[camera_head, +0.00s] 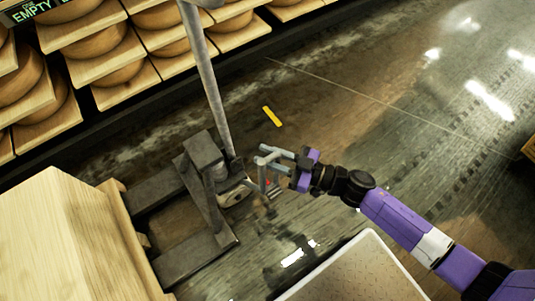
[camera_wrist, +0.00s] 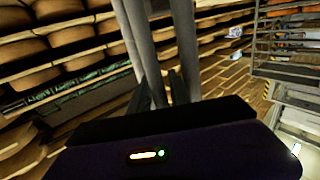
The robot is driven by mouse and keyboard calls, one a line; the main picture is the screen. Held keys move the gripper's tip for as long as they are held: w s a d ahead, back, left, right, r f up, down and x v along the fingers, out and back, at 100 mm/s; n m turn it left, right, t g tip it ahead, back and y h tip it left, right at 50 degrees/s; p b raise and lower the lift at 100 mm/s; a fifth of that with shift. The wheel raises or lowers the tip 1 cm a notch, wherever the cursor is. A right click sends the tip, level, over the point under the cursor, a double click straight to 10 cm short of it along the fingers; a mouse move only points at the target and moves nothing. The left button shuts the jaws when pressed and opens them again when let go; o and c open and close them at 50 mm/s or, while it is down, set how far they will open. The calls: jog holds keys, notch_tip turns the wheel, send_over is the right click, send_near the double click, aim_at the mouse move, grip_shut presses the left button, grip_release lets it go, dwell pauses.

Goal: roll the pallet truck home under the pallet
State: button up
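The dark pallet truck (camera_head: 203,150) stands on the floor left of centre in the head view. Its two dark forks (camera_head: 190,258) run toward the pallet (camera_head: 119,204) at lower left, and their far ends are hidden. Its long grey pole (camera_head: 213,85) rises past the top edge. My gripper (camera_head: 264,157) is just right of the truck's body, with light grey parts at its end. In the wrist view, grey posts (camera_wrist: 138,40) stand beyond and between the dark fingers of my gripper (camera_wrist: 158,98). I cannot tell whether the fingers touch them.
A pale wooden load (camera_head: 65,240) covers the pallet. Shelves of cheese wheels (camera_head: 95,45) line the upper left. The wet-looking floor (camera_head: 400,100) at the right is mostly clear.

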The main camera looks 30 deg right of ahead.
grip_shut()
dwell(1.4)
